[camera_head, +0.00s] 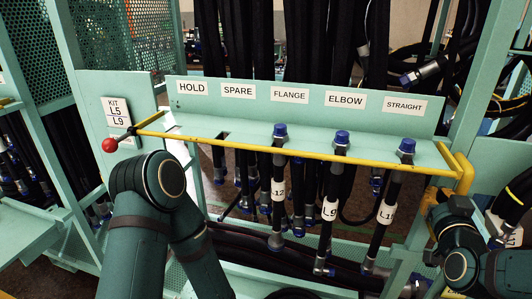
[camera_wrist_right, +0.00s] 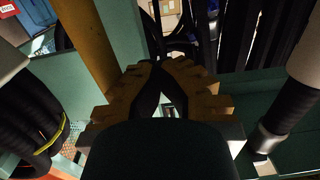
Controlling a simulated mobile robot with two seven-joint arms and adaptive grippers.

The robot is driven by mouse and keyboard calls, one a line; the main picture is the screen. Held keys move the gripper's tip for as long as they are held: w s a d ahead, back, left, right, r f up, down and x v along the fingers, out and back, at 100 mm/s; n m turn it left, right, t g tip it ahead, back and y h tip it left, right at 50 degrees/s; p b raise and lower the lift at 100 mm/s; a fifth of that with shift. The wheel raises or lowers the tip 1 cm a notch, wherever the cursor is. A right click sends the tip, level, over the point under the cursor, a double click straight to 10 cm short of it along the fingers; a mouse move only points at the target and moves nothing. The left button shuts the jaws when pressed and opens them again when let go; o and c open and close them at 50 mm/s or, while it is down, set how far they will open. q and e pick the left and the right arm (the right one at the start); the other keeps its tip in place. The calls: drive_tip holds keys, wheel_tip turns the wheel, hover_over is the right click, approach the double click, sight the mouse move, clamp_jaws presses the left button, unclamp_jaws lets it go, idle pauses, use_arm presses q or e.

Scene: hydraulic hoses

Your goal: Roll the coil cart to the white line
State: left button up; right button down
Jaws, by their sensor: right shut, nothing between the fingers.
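No coil cart can be made out for certain, and no white line shows in either view. Black hose coils hang at the right edge of the head view, one with a yellow band (camera_head: 514,197); a banded black hose (camera_wrist_right: 38,150) also shows at the left of the right wrist view. My right gripper (camera_head: 436,200) is beside the right end of the yellow bar. In the right wrist view its tan fingers (camera_wrist_right: 160,72) meet at the tips with nothing between them. My left arm is folded at the lower left; its gripper is out of sight.
A pale green rack (camera_head: 300,97) labelled HOLD, SPARE, FLANGE, ELBOW and STRAIGHT stands ahead. More hoses hang behind. Green posts stand on both sides.

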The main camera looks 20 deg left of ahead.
sight(507, 204)
drive_tip(key=shift+w+d, duration=0.1)
drive_tip(key=shift+d, duration=6.2)
drive_tip(key=shift+d+r+h, duration=0.15)
drive_tip(key=shift+d+h, duration=0.25)
drive_tip(key=shift+d, duration=0.65)
